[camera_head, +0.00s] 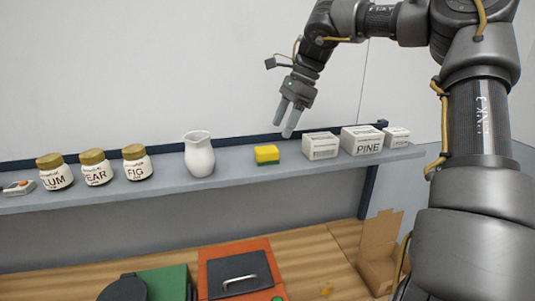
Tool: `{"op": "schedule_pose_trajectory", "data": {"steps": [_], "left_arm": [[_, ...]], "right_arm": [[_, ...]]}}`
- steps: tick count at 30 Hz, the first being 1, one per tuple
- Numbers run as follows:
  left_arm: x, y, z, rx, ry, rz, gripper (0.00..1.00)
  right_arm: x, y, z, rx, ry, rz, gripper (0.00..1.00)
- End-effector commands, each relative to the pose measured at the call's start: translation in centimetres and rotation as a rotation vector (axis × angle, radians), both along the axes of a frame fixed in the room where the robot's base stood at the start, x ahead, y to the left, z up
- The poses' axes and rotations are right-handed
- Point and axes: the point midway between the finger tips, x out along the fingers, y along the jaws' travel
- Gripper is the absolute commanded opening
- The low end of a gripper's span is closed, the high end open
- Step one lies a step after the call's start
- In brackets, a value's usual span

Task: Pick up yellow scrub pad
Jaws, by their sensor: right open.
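The yellow scrub pad (267,153) has a green lower layer and lies on the grey shelf (233,170), between a white pitcher and a white box. My right gripper (285,120) is open and empty, pointing down above and slightly right of the pad, apart from it. My right arm reaches in from the right side of the picture. My left gripper is not in view.
A white pitcher (199,155) stands left of the pad, with several jars (95,168) farther left. White boxes (362,140) stand to the right. Below are a red appliance (240,268) and an open cardboard box (380,253) on a wooden surface.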

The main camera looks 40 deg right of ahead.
Motion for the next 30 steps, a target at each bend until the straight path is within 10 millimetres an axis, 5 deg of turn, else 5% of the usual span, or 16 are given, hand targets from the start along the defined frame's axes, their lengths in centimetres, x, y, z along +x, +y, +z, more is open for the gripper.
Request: {"op": "schedule_pose_trajectory", "data": {"steps": [6,12,24,30], "left_arm": [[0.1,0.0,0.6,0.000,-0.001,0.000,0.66],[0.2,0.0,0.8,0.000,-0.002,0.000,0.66],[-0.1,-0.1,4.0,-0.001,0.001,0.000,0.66],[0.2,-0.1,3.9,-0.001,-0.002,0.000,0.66]], "right_arm": [[0.5,1.0,-2.5,0.001,0.002,0.001,0.65],[0.5,1.0,-3.0,0.000,0.000,-0.002,0.65],[1.5,2.5,-7.3,0.001,0.003,-0.004,0.65],[1.6,2.7,-7.7,0.000,-0.001,-0.004,0.65]]}}
